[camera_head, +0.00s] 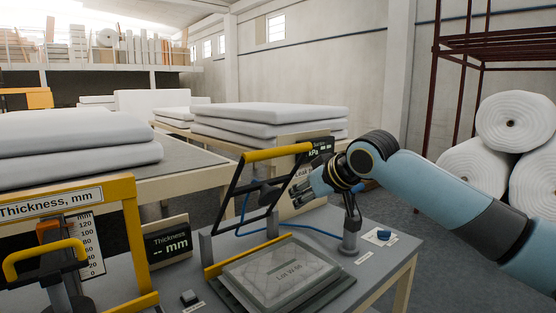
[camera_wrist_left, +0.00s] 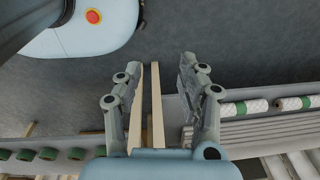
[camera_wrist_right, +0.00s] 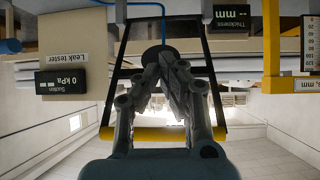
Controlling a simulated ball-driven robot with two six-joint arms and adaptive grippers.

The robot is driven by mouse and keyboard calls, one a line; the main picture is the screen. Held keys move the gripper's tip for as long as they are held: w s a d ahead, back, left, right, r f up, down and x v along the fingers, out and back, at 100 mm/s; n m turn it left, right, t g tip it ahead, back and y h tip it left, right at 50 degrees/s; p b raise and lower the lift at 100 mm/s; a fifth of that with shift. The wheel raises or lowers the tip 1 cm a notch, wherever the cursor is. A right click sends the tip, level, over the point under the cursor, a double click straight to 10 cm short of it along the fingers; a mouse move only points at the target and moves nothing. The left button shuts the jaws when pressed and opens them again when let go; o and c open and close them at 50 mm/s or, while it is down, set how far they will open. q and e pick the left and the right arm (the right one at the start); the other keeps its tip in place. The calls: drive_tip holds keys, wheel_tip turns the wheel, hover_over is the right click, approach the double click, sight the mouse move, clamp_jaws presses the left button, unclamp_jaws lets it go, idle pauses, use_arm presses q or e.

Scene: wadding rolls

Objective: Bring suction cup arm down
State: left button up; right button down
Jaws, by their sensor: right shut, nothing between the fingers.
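The suction cup arm is a black frame with a yellow bar handle (camera_head: 278,151), raised and tilted above the leak tester. The handle also shows behind my fingers in the right wrist view (camera_wrist_right: 152,134). A clear sealed pack labelled Lot W-56 (camera_head: 282,270) lies flat on the tester's plate. My right gripper (camera_head: 297,188) is beside the right side of the frame, below the handle. In the right wrist view its fingers (camera_wrist_right: 168,62) are together and hold nothing; contact with the frame cannot be told. My left gripper (camera_wrist_left: 160,68) is open and empty over the floor.
A yellow thickness gauge (camera_head: 130,220) stands left on the bench, with its display (camera_head: 168,243) beside it. A blue button (camera_head: 384,234) is at the right. White wadding rolls (camera_head: 515,122) are stacked far right.

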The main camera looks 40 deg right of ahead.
use_arm(q)
drive_tip(key=shift+a+r+p, duration=0.65)
drive_tip(key=shift+a+r, duration=0.1)
drive_tip(key=shift+r, duration=0.15)
use_arm(e)
wheel_tip(320, 180, up, 20)
drive_tip(key=w+t, duration=0.2)
drive_tip(key=shift+w+d+f+n+t+y, duration=0.2)
drive_tip(key=shift+d+n+t+y, duration=0.1)
drive_tip(key=shift+d+y, duration=0.1)
use_arm(q)
drive_tip(key=shift+d, duration=0.1)
use_arm(e)
drive_tip(key=p+x, duration=0.3)
drive_tip(key=x, duration=0.7)
drive_tip(key=s+f+p, duration=0.1)
drive_tip(key=s+f, duration=0.2)
drive_tip(key=shift+d, duration=0.15)
use_arm(q)
wheel_tip(320, 180, up, 4)
drive_tip(key=shift+s+r, duration=0.1)
use_arm(e)
drive_tip(key=shift+w, duration=0.1)
